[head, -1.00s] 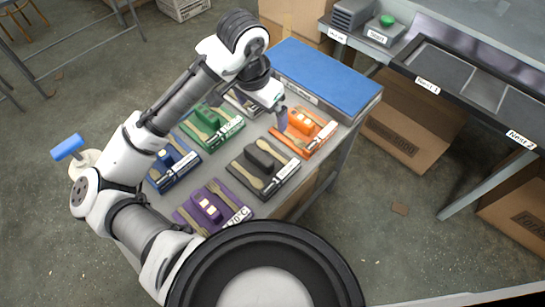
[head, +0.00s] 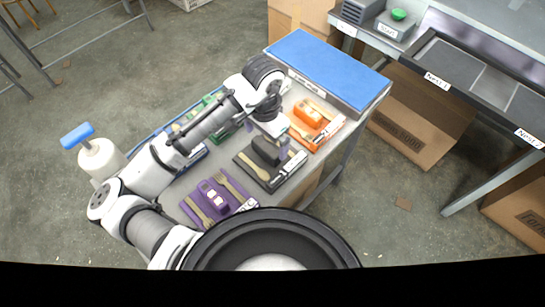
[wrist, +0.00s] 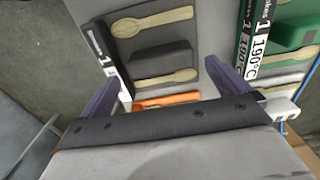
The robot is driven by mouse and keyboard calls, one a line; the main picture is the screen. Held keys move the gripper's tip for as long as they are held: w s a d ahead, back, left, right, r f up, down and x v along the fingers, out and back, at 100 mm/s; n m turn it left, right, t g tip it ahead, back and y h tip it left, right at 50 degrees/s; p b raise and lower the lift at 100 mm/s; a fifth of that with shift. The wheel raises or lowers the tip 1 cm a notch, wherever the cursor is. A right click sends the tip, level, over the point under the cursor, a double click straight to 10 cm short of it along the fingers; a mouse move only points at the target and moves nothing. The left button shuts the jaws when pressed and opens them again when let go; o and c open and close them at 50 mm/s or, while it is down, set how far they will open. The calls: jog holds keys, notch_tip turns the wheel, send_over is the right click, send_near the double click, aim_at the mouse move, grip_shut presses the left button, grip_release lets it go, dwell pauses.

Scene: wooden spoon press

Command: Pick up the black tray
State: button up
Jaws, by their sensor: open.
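The black tray (head: 272,179) lies on the grey table in the head view, between the purple and orange trays. It carries a raised black block handle (head: 265,150), wooden spoons and a white label strip. In the wrist view the black tray (wrist: 182,37) is ahead of my fingers, with its block (wrist: 163,60) between two spoons. In the wrist view my gripper (wrist: 173,75) straddles the tray's near edge region. The exact height above the tray cannot be told.
The orange tray (head: 308,114) is close behind, and the purple tray (head: 219,201) is in front. The green tray (wrist: 270,40) stands to the right in the wrist view. A blue-topped raised block (head: 325,70) fills the table's far end. My arm covers other trays.

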jog(key=shift+f+p, duration=0.5)
jog(key=shift+f, duration=1.7)
jog(key=c, duration=0.9)
jog(key=shift+c, duration=0.6)
jog(key=shift+r, duration=0.15)
